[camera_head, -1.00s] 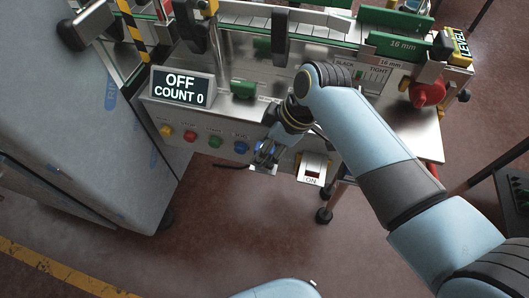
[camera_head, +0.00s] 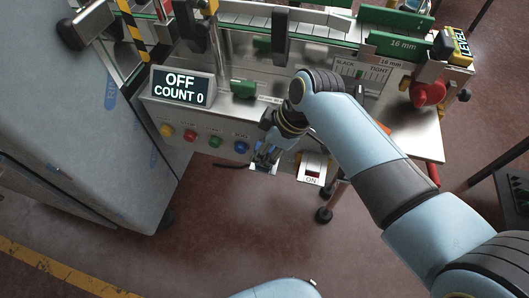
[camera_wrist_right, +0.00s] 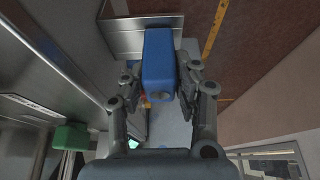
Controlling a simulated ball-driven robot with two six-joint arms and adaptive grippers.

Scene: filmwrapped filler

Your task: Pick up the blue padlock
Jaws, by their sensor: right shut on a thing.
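The blue padlock (camera_wrist_right: 158,62) shows in the right wrist view as a blue block between the two fingers of my right gripper (camera_wrist_right: 160,85). The fingers are shut on its sides. In the head view my right gripper (camera_head: 264,157) is low at the front of the machine, between the blue button and the ON switch, and mostly covers the padlock. A grey metal plate (camera_wrist_right: 120,35) lies close behind the padlock in the wrist view. I cannot tell whether the padlock touches it. My left gripper is not in view.
A display (camera_head: 182,86) reads OFF, COUNT 0. Yellow, red, green and blue buttons line the front panel. The ON switch (camera_head: 312,168) is just right of my gripper. A grey cabinet (camera_head: 75,110) stands at left. The floor (camera_head: 240,240) in front is open.

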